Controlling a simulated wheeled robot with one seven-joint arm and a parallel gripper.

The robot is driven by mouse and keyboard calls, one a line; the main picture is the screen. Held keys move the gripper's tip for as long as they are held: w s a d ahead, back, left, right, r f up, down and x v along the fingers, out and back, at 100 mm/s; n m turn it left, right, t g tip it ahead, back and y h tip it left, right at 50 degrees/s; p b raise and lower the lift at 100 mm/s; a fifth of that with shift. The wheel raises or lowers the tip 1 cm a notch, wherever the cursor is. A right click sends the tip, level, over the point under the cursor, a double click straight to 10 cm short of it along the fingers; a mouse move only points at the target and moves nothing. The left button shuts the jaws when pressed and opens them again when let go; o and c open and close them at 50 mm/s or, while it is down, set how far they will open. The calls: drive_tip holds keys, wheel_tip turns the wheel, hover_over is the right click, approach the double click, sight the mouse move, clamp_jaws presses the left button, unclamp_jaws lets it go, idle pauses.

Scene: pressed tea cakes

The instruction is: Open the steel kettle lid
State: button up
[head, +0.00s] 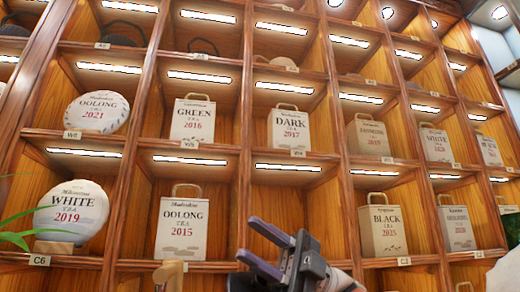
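The steel kettle and its lid cannot be made out in the head view, which looks up at a wall of shelves. My gripper (247,238) is at the bottom, right of the middle, in front of the shelves. Its two dark fingers point up and left. They stand apart with nothing visible between them.
A wooden shelf wall fills the view. It holds round tea cakes such as the white tea cake (71,214) and paper bags such as the oolong bag (181,226). A light wooden piece (169,274) shows at the bottom edge. Green leaves (14,236) reach in at left.

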sight(260, 284)
wheel_tip(260, 284, up, 14)
drive_tip(key=p, duration=0.7)
drive_tip(key=shift+r+p, duration=0.2)
drive_tip(key=shift+p, duration=0.2)
